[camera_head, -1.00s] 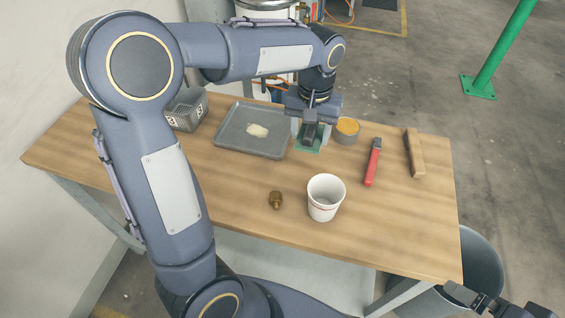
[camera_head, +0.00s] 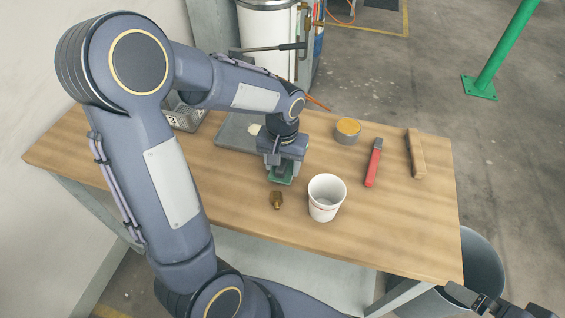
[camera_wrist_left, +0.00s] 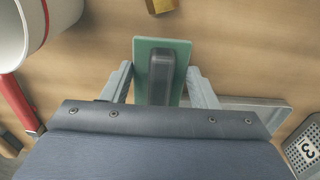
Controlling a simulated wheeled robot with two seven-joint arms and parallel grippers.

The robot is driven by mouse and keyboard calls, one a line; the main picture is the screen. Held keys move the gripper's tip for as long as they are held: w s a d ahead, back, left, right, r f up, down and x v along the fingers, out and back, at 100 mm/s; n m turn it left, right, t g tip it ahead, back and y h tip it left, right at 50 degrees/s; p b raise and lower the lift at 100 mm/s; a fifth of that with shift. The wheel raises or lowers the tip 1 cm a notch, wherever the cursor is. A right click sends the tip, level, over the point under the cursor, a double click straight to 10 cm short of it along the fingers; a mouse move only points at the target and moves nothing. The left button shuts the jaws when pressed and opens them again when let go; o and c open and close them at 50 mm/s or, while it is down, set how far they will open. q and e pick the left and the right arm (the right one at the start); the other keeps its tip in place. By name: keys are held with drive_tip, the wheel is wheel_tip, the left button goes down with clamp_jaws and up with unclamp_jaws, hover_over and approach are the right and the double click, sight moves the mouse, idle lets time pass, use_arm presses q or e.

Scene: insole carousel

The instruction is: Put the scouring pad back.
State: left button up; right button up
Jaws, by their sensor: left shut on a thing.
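The scouring pad (camera_head: 275,179) is a green slab, with a dark raised grip on top. In the left wrist view the green pad (camera_wrist_left: 145,47) shows clearly, its near part running down between the fingers. My left gripper (camera_head: 281,167) points down at the pad over the middle of the table, behind the brass fitting. The left wrist view shows its two fingers (camera_wrist_left: 160,72) at the pad's two sides, shut on it. Whether the pad touches the tabletop is hard to tell. My right gripper (camera_head: 478,301) is at the lower right corner, partly cut off, away from the table.
The brass fitting (camera_head: 276,201) and a white cup (camera_head: 326,200) stand just in front of the pad. A grey tray (camera_head: 229,137) and a grey basket (camera_head: 183,117) are behind left. A tin (camera_head: 347,131), red-handled tool (camera_head: 372,166) and brown block (camera_head: 415,155) lie right. The table's front right is clear.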

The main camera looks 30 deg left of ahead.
sight(282, 163)
use_arm(q)
drive_tip(key=shift+f, duration=0.2)
drive_tip(key=o, duration=1)
drive_tip(key=shift+r, duration=0.1)
wheel_tip(282, 163, up, 12)
drive_tip(key=s+d+t+h, duration=0.2)
drive_tip(key=s, duration=0.6)
drive_tip(key=s+d+m+t+h, duration=0.1)
drive_tip(key=s+d+t, duration=0.1)
drive_tip(key=s, duration=0.6)
drive_tip(key=shift+s+f+t+h+p, duration=0.25)
drive_tip(key=shift+f+t+h, duration=0.2)
drive_tip(key=shift+t, duration=0.35)
